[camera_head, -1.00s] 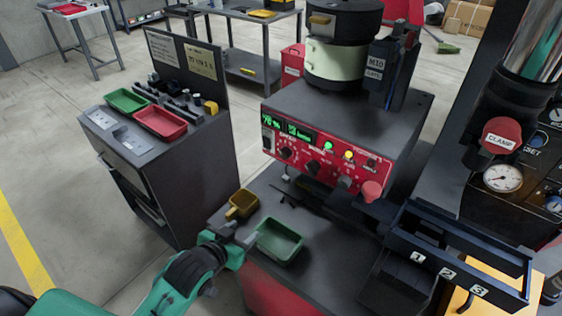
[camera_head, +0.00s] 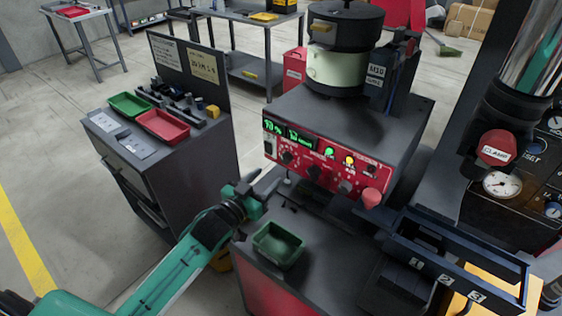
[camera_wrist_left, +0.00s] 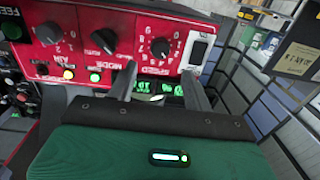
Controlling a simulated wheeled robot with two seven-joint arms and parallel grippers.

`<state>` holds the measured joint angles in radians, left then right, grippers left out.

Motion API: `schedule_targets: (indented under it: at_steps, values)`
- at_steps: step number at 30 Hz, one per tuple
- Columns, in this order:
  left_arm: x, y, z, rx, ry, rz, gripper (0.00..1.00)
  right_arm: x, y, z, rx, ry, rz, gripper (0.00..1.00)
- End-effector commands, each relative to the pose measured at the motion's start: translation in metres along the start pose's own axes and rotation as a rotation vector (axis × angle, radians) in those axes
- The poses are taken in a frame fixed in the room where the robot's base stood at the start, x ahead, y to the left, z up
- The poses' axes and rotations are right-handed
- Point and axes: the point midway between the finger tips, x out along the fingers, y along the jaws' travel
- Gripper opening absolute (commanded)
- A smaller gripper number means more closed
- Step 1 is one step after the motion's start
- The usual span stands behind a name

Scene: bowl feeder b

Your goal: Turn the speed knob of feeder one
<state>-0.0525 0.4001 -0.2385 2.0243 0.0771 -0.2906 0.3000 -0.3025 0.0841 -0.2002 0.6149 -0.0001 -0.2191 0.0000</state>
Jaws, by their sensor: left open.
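The feeder's red control panel (camera_head: 325,155) faces me below the round bowl (camera_head: 340,60). The speed knob (camera_head: 287,157) is a small black dial at the panel's left end. In the left wrist view, where the panel appears upside down, the speed knob (camera_wrist_left: 160,47) has a white number scale and the word SPEED beside it. My left gripper (camera_head: 264,179) is open and empty, just left of and below the knob in the head view. In the left wrist view its two fingers (camera_wrist_left: 158,82) point toward the panel, apart from the knob. My right gripper is out of view.
A green tray (camera_head: 278,246) sits on the bench below my gripper. A black rail frame (camera_head: 455,262) and a clamp station with a gauge (camera_head: 501,184) stand right.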

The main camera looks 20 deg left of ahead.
Motion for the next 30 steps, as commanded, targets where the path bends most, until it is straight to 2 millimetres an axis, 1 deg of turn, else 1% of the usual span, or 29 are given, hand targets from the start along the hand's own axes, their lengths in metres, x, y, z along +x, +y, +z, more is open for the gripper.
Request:
schedule_targets:
  at_steps: [1, 6, 12, 18, 26, 27, 29, 30]
  values:
    - [0.01, 0.0, -0.002, -0.001, 0.001, -0.001, 0.51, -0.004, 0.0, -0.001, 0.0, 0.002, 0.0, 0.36]
    - [0.039, 0.0, -0.002, 0.0, 0.0, -0.001, 0.51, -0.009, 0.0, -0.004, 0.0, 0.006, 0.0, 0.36]
    - [0.065, 0.0, -0.001, 0.001, 0.0, 0.0, 0.51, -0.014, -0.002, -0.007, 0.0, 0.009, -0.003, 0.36]
    - [0.077, 0.0, 0.0, 0.0, -0.001, 0.0, 0.51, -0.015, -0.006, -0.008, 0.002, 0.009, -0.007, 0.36]
    - [0.078, 0.0, 0.001, 0.0, -0.001, 0.0, 0.51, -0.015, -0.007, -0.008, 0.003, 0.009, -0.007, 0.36]
    - [0.078, 0.0, 0.001, 0.0, -0.001, 0.0, 0.49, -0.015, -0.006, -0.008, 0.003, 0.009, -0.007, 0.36]
    - [0.078, 0.0, 0.001, 0.0, -0.001, 0.0, 0.37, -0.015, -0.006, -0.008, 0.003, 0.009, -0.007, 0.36]
    - [0.078, 0.0, 0.001, 0.0, -0.001, 0.0, 0.29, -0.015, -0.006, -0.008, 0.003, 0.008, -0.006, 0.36]
